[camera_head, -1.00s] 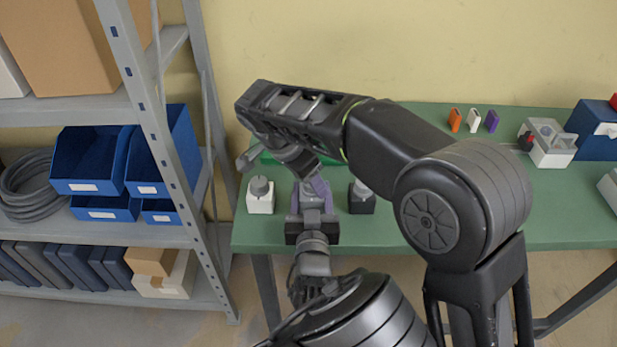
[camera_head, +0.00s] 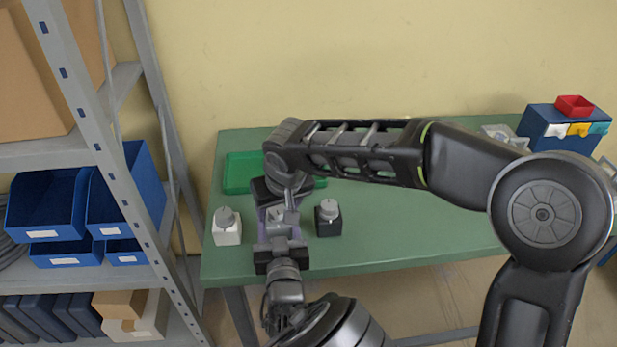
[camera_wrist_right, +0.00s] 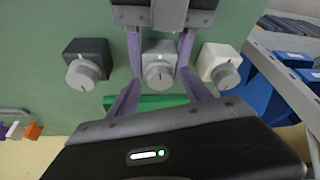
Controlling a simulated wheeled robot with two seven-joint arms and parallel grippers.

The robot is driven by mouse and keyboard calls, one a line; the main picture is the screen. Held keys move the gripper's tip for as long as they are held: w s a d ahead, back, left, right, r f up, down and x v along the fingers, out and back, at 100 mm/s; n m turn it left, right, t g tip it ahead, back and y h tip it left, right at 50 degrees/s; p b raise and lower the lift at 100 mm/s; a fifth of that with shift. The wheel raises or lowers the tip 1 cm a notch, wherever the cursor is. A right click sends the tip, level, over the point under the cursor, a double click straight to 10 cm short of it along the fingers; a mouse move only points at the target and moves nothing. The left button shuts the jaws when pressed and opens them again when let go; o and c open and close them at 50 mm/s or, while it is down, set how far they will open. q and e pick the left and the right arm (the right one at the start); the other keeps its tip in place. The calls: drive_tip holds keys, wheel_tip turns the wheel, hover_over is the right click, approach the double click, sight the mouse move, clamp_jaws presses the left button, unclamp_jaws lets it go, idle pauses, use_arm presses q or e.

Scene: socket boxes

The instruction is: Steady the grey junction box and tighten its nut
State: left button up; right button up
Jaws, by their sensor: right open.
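The grey junction box (camera_wrist_right: 158,50) with its round grey nut (camera_wrist_right: 159,74) stands in the middle of the right wrist view, between a black box and a white box. In the head view my grippers mostly hide it. My left gripper (camera_head: 279,228) reaches in from the near side. Its purple fingers lie along both sides of the grey box and look closed on it. My right gripper (camera_head: 280,203) points down over the grey box from the far side. Its purple fingers are open, one on each side of the nut; I cannot tell whether they touch it.
A white box (camera_head: 227,234) stands left of the grey one and a black box (camera_head: 328,224) right of it, both close by. A green tray (camera_head: 241,172) lies behind. A blue bin (camera_head: 545,127) sits far right. The green table (camera_head: 400,240) is clear to the right. Metal shelving stands left.

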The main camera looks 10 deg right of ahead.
drive_tip(key=shift+w+d+n, duration=0.1)
drive_tip(key=shift+d+n, duration=0.1)
drive_tip(key=shift+n, duration=0.5)
drive_tip(key=v, duration=1.2)
drive_tip(key=d+m, duration=0.1)
drive_tip(key=m, duration=0.1)
drive_tip(key=w+d+m, duration=0.1)
drive_tip(key=d+m, duration=0.1)
drive_tip(key=d+f+m+g, duration=0.1)
drive_tip(key=m, duration=0.1)
drive_tip(key=shift+w+d+h, duration=0.2)
drive_tip(key=shift+w+h, duration=0.1)
use_arm(q)
drive_tip(key=o, duration=1.6)
drive_tip(key=shift+o, duration=0.2)
use_arm(e)
drive_tip(key=shift+f, duration=0.1)
use_arm(q)
drive_tip(key=shift+s+b, duration=0.5)
drive_tip(key=shift+s, duration=3.4)
use_arm(e)
drive_tip(key=shift+f, duration=0.5)
